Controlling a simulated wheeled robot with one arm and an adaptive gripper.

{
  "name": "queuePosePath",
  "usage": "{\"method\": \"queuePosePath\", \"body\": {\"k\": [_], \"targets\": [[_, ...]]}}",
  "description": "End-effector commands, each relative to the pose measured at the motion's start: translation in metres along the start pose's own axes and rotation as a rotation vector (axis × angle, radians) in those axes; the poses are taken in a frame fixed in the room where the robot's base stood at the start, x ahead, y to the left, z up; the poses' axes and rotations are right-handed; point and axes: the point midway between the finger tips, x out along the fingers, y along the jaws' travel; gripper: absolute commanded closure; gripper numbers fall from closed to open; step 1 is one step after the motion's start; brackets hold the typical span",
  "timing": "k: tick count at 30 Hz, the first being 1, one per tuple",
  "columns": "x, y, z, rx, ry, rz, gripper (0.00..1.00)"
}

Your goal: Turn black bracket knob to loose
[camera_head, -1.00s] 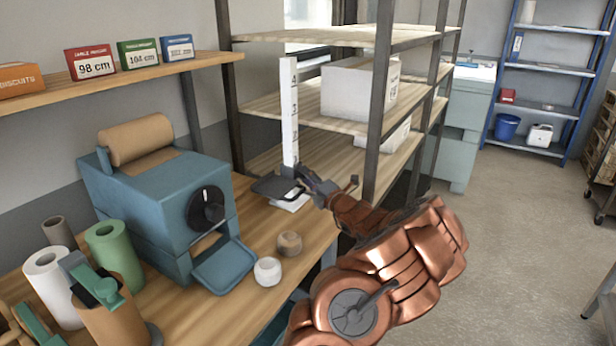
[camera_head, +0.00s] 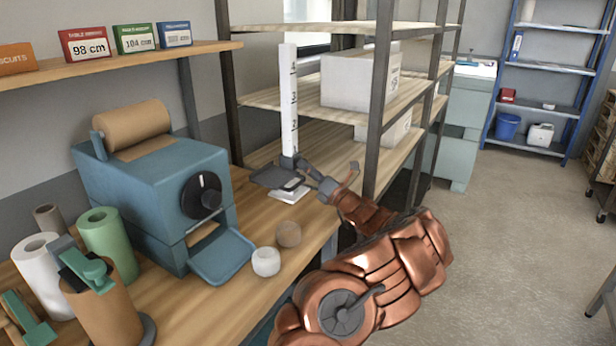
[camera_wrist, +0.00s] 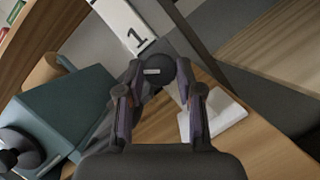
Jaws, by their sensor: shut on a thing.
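A dark flat bracket (camera_head: 268,176) sticks out near the foot of the scale. In the wrist view, the round black knob (camera_wrist: 157,70) with a light mark line shows in front of the scale (camera_wrist: 124,20), between the fingers of my gripper (camera_wrist: 158,82). My gripper is shut on the knob. In the head view, my gripper (camera_head: 300,164) is at the scale's lower part, and it hides the knob there.
A blue machine (camera_head: 150,190) with a paper roll and a black dial stands left of the scale. Shelving (camera_head: 375,110) with white boxes rises close behind the gripper.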

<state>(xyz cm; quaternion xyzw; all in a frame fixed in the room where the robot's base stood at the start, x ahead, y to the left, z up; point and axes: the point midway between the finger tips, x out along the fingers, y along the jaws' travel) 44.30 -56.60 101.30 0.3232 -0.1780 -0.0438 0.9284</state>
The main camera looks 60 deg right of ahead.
Motion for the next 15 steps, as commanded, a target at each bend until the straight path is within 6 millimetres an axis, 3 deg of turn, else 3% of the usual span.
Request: {"method": "queuePosePath", "body": {"k": [15], "targets": [[0.0001,-0.0027,-0.0022,-0.167,0.004,0.067,0.99]]}}
